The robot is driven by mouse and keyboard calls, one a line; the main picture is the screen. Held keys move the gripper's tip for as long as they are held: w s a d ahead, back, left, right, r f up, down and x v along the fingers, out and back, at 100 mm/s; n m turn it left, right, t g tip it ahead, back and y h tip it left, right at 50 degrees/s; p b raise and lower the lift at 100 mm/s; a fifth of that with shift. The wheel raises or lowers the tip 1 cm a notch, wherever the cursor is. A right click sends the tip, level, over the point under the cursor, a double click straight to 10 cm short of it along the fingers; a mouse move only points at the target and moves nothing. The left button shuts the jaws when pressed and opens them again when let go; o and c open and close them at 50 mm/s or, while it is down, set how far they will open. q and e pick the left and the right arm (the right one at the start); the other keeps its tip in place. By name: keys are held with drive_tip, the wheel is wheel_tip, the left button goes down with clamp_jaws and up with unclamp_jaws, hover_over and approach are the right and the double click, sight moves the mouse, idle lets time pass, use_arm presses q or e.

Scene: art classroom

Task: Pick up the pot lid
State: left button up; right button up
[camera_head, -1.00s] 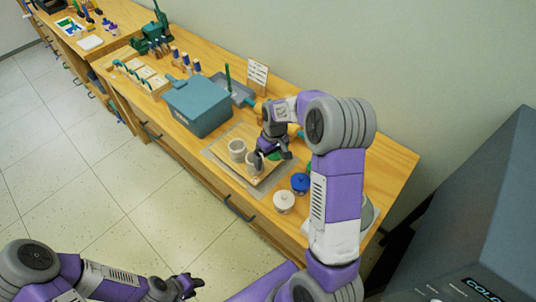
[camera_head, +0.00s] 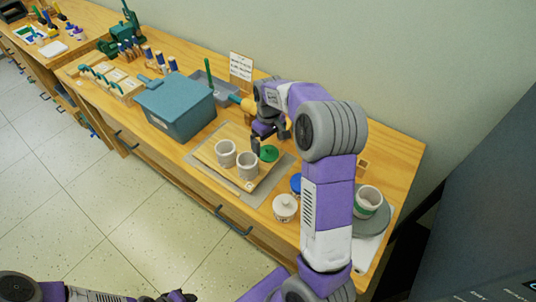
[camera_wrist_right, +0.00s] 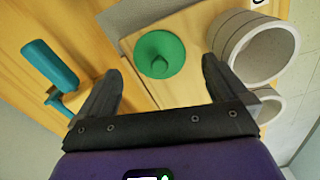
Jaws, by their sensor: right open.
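The green pot lid (camera_head: 269,153) is a flat disc with a small knob. It lies on the wooden board (camera_head: 240,182), beside two pale grey pots (camera_head: 247,165). My right gripper (camera_head: 262,134) is open and empty, just behind and above the lid in the head view. In the right wrist view the lid (camera_wrist_right: 160,54) lies between and beyond the two fingertips, apart from both. My left gripper (camera_head: 176,296) is at the bottom edge, in front of the table and partly cut off; its jaws are unclear.
A white lidded jar (camera_head: 285,208) and a mostly hidden blue-lidded one (camera_head: 296,183) stand right of the board. A green-banded pot (camera_head: 367,201) stands farther right. A teal bin (camera_head: 176,107) is at the left. A teal-handled tool (camera_wrist_right: 50,65) lies near the gripper.

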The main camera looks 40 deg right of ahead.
sight(268, 147)
drive_tip(key=f, duration=0.2)
drive_tip(key=f+b, duration=0.1)
drive_tip(key=f, duration=0.1)
drive_tip(key=shift+w+d, duration=0.1)
drive_tip(key=shift+w, duration=0.1)
drive_tip(key=shift+c, duration=0.5)
drive_tip(key=c, duration=0.9)
drive_tip(key=shift+r, duration=0.15)
